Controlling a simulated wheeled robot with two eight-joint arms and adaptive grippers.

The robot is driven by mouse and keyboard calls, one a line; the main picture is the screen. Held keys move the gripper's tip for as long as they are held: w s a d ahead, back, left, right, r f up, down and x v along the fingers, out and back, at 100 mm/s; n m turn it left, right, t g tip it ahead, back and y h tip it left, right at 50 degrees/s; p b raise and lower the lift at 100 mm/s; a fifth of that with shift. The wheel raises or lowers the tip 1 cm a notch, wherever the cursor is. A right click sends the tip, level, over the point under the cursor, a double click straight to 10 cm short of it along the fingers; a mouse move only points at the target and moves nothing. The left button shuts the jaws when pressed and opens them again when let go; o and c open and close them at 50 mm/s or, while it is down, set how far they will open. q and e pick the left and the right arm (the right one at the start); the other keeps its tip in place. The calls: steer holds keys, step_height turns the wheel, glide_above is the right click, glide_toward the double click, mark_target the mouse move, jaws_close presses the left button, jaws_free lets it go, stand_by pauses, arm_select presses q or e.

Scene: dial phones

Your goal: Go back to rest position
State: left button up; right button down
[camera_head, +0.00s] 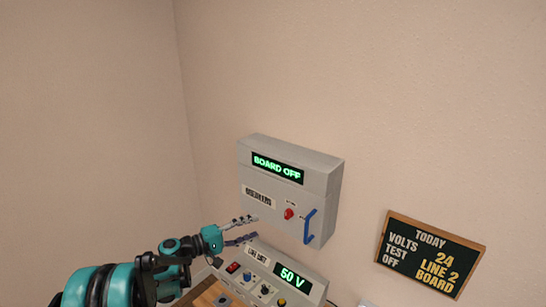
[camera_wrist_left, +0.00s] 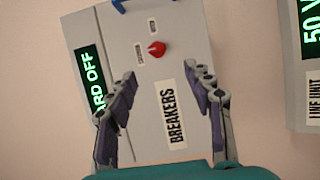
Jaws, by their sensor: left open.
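My left gripper (camera_head: 254,228) reaches in from the lower left, fingers apart and empty, in front of the lower left of the grey breaker box (camera_head: 270,183). In the left wrist view, the open fingers (camera_wrist_left: 166,80) frame the face of the breaker box (camera_wrist_left: 187,38), with nothing between them. The box's display (camera_head: 277,168) reads BOARD OFF. Its red knob (camera_head: 289,214) and blue handle (camera_head: 309,227) are on the right of its front. I cannot tell the gap between fingertips and box. My right gripper is not in view.
Below the box, the line unit (camera_head: 258,257) has a display (camera_head: 293,278) that seems to read 50 V. A dark notice board (camera_head: 430,253) on the right wall reads TODAY, VOLTS 24, TEST LINE 2, OFF BOARD. A wooden surface (camera_head: 208,298) shows at the bottom. The space above is clear.

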arm_select(q)
steer(key=s+d+r+m+g+y, duration=0.1)
steer(key=s+d+m+g+y, duration=0.15)
steer(key=s+y, duration=0.9)
steer(key=s+a+f+m+y, duration=0.1)
steer(key=s+a, duration=0.3)
steer(key=s, duration=0.7)
steer(key=s+a+f+m+y, duration=0.2)
steer(key=s+a, duration=0.3)
steer(key=s, duration=0.6)
steer(key=shift+s+a+f+m, duration=0.25)
steer(key=shift+f+m, duration=0.2)
steer(key=shift+f, duration=0.3)
steer(key=shift+y, duration=0.25)
